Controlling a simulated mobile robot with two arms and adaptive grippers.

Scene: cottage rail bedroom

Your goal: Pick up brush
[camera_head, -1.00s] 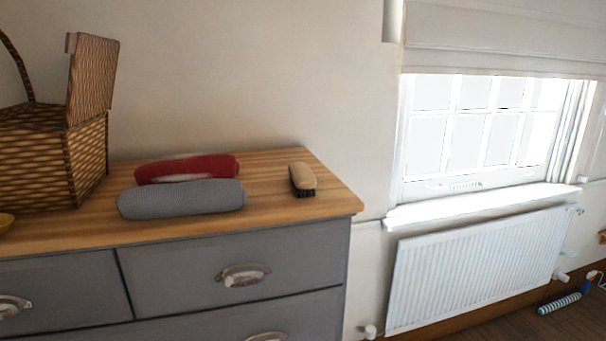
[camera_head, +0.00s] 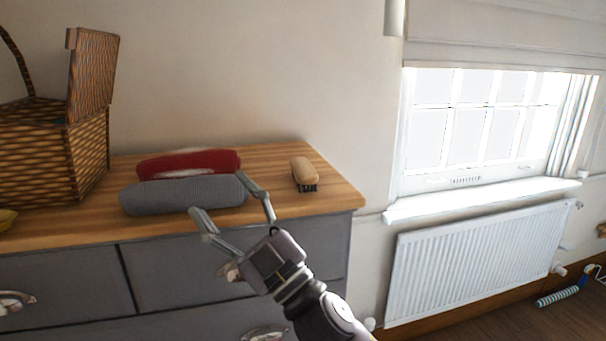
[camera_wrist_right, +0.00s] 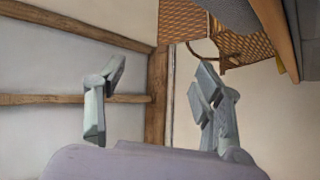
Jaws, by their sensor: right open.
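The brush (camera_head: 304,172) has a light wooden back and dark bristles. It lies near the right end of the wooden dresser top (camera_head: 280,160) in the head view. My right gripper (camera_head: 232,205) is open and empty, in front of the dresser's edge, to the left of and nearer than the brush. Its fingers overlap the right end of the grey rolled cloth in the picture; I cannot tell whether they touch it. The right wrist view shows the open fingers (camera_wrist_right: 160,95) with nothing between them. The brush is not visible there. My left gripper is not in view.
A grey rolled cloth (camera_head: 180,195) and a red one (camera_head: 190,163) lie left of the brush. A wicker basket (camera_head: 50,150) stands at the left with its lid up. A radiator (camera_head: 480,260) and window sill (camera_head: 480,203) are to the right. The dresser top around the brush is clear.

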